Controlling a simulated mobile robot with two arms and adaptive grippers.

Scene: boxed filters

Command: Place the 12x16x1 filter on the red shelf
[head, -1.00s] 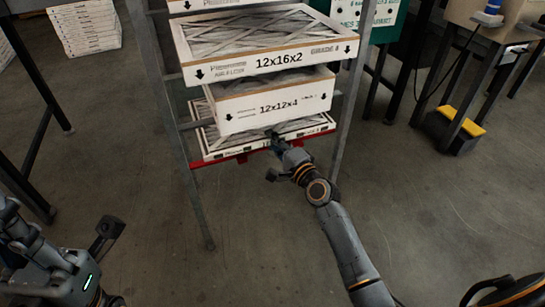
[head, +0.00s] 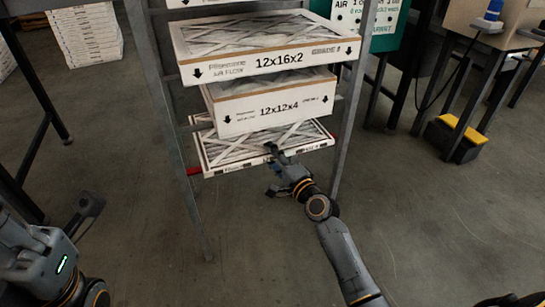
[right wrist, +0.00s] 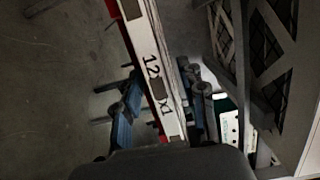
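The thin white-framed 12x16x1 filter (head: 225,167) is at the lowest level of the rack, and its front edge hides most of the red shelf (head: 194,171). Red shows at both ends. My right gripper (head: 272,150) is at the middle of its front edge. In the right wrist view the fingers (right wrist: 158,100) lie on both sides of the filter edge (right wrist: 147,62), which bears a partly hidden "12…x1" label. The gripper looks shut on it. My left gripper (head: 86,208) is at lower left, away from the rack; its finger opening is unclear.
A 12x12x4 filter box (head: 275,108) is close above, with a 12x16x2 filter (head: 270,62) over it. Grey rack posts (head: 180,130) flank the shelf. A yellow-topped black box (head: 455,138) stands right. The floor in front is clear.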

